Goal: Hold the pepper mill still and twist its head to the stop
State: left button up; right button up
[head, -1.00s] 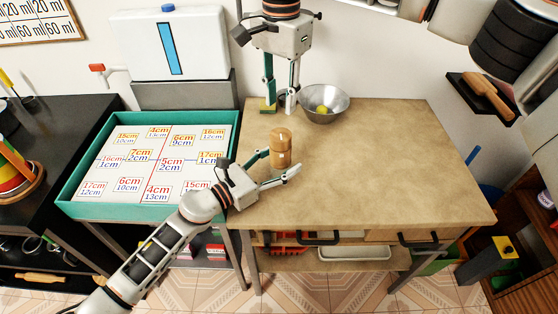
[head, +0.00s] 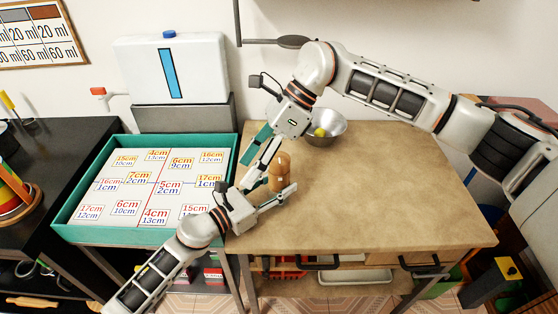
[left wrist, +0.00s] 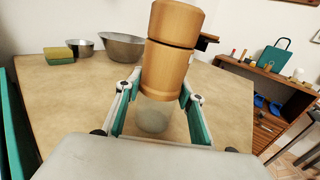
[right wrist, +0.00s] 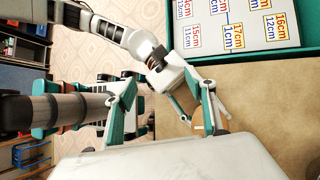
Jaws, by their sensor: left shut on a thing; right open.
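The pepper mill (head: 282,169) is a light wooden cylinder with a rounded head, upright near the left part of the table. In the left wrist view the mill (left wrist: 168,68) shows a dark seam below its head and a clear lower part. My left gripper (head: 277,184) is shut on the mill's body from the front left, one finger on each side. My right gripper (head: 254,178) is open and slants down just left of the mill, close to the left gripper and partly covering it. In the right wrist view my left gripper (right wrist: 185,85) lies near the right-hand finger.
A green-yellow sponge (left wrist: 59,55) lies at the back. A teal-rimmed tray (head: 80,234) with number cards is to the left. The table's right side (head: 400,190) is clear.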

jog(key=s+m+y, duration=0.1)
jog(key=m+y, duration=0.1)
jog(key=m, duration=0.2)
jog(key=n+t+y, duration=0.7)
jog(key=n+t, duration=0.5)
jog(key=n, duration=2.1)
send_near(289, 164)
jog(key=a, duration=0.1)
jog(key=x, duration=1.1)
jog(key=shift+w+a+f, duration=0.1)
jog(key=shift+w+a, duration=0.15)
jog(key=shift+w, duration=0.15)
jog(key=c, duration=1.1)
